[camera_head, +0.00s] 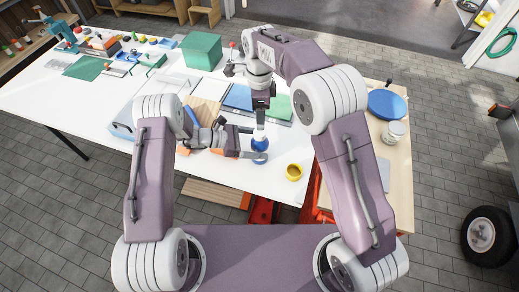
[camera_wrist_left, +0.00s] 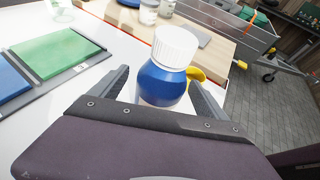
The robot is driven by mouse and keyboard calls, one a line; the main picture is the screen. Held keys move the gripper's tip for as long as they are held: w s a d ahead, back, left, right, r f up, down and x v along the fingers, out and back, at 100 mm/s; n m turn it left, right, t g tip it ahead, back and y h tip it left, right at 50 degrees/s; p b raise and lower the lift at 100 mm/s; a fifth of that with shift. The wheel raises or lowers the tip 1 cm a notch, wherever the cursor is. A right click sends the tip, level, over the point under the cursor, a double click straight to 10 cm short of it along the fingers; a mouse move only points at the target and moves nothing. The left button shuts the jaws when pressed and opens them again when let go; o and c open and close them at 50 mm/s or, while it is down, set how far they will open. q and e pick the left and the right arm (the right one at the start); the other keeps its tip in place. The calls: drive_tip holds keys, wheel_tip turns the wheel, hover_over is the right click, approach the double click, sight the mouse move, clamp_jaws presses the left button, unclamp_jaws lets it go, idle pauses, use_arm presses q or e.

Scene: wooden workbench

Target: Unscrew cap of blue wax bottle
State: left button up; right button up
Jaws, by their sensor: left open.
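The blue wax bottle (camera_head: 260,144) stands upright near the front edge of the white table, with its white ribbed cap (camera_wrist_left: 175,46) on top. My left gripper (camera_head: 257,146) reaches it from the left. In the left wrist view the bottle's blue body (camera_wrist_left: 162,85) sits between the spread fingers, with the lower part hidden by the gripper body. My right gripper (camera_head: 261,116) points down above the cap in the head view. Its fingers are too small to show whether they are apart, and it does not appear in the left wrist view.
A yellow cup (camera_head: 294,173) stands right of the bottle. Blue and green sheets (camera_head: 278,105) lie behind it. A wooden bench (camera_head: 397,168) at the right holds a blue disc (camera_head: 388,105) and a jar (camera_head: 394,133). A green box (camera_head: 202,50) stands farther back.

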sight(260, 134)
use_arm(q)
drive_tip(key=shift+d+f, duration=0.2)
drive_tip(key=shift+d, duration=0.45)
use_arm(e)
drive_tip(key=shift+s+d+r, duration=0.1)
use_arm(q)
clamp_jaws()
use_arm(e)
drive_tip(key=m, duration=0.3)
drive_tip(key=shift+m, duration=0.3)
drive_tip(key=m, duration=0.5)
wheel_tip(260, 134, down, 8)
drive_tip(key=shift+f, duration=0.1)
drive_tip(key=shift+c, duration=0.4)
